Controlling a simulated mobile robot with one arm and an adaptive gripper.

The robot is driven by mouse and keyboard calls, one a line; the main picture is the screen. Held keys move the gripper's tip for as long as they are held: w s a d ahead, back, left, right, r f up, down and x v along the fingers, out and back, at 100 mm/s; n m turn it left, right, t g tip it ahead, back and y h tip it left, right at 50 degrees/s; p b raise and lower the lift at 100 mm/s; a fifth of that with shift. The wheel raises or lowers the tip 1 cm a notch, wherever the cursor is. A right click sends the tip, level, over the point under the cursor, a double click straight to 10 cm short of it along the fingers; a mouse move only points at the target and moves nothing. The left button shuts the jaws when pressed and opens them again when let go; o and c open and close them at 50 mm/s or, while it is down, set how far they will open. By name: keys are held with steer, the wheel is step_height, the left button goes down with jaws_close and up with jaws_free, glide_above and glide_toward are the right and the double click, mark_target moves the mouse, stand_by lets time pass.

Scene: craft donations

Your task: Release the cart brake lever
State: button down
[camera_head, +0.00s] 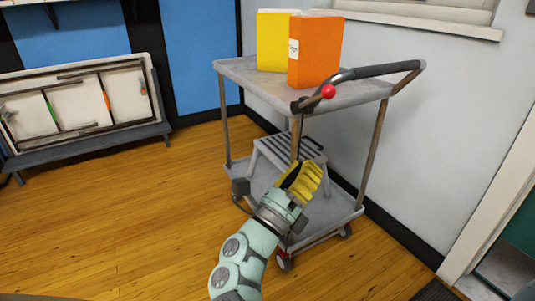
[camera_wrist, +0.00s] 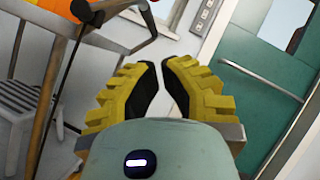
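The cart brake lever (camera_head: 309,100) is a dark bar with a red ball knob (camera_head: 328,91), at the near corner of the grey cart's top shelf (camera_head: 262,84). Part of the dark lever shows at the top of the wrist view (camera_wrist: 147,20). My gripper (camera_head: 308,176) is below the lever in the head view, in front of the cart's lower part, and apart from the lever. In the wrist view its yellow fingers with black pads (camera_wrist: 160,72) stand slightly apart, with nothing between them.
A yellow binder (camera_head: 270,40) and an orange binder (camera_head: 315,50) stand on the top shelf. A grey step stool (camera_head: 285,150) is on the lower shelf. A wall is behind the cart; a green door (camera_wrist: 265,75) shows at right. Wooden floor (camera_head: 130,220) at left is clear.

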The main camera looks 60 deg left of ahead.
mark_target(312, 98)
steer(key=shift+s+a+f, duration=0.25)
steer(key=shift+f, duration=0.1)
steer(key=shift+w, duration=0.1)
steer(key=s+a+r+b+x, duration=0.1)
steer(key=r+x, duration=0.1)
steer(key=x, duration=1)
steer(key=shift+a+r, duration=0.25)
steer(key=shift+d+r+y+p, duration=0.1)
steer(key=shift+y+p, duration=0.25)
steer(key=shift+y, duration=0.05)
